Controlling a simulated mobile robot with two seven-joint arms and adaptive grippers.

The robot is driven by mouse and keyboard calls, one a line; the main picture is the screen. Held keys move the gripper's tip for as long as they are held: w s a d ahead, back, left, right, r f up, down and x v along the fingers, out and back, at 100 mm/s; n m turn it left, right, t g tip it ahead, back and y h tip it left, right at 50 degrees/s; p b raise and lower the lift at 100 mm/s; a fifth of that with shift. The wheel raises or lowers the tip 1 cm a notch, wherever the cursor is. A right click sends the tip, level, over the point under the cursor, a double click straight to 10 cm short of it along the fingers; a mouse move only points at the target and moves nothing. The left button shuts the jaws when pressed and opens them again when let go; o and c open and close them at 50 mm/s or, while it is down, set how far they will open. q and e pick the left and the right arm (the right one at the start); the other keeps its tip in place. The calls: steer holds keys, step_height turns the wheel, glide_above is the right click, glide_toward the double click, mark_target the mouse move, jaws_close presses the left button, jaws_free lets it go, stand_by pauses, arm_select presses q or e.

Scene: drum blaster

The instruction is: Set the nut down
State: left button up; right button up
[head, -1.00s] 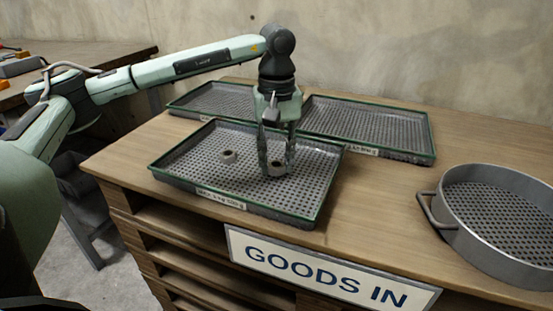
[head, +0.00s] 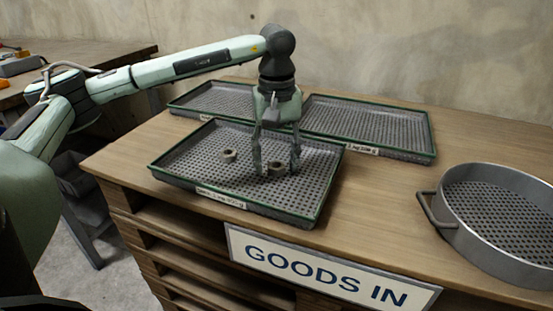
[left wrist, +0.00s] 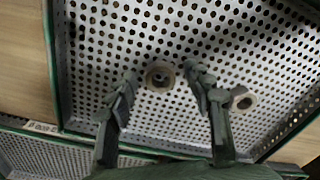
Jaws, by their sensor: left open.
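A nut (head: 277,168) sits on the perforated floor of the front tray (head: 246,204), between the spread fingers of my left gripper (head: 277,166). In the left wrist view this nut (left wrist: 160,76) lies between the open fingertips (left wrist: 161,78), with a gap on both sides. A second nut (head: 228,155) lies to its left in the same tray; in the left wrist view it (left wrist: 240,99) is just right of the right finger. My left gripper is open and points down. My right gripper is not in view.
Two more perforated trays stand behind, at back left (head: 215,98) and back right (head: 372,124). A round metal sieve (head: 490,240) with a handle is at the right. The wooden top between them is clear. A GOODS IN sign (head: 330,270) hangs in front.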

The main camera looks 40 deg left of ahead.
mark_target(277, 165)
arm_select(q)
step_height(277, 165, up, 3)
steer(key=shift+f, duration=0.15)
step_height(277, 165, up, 10)
steer(key=shift+f, duration=0.25)
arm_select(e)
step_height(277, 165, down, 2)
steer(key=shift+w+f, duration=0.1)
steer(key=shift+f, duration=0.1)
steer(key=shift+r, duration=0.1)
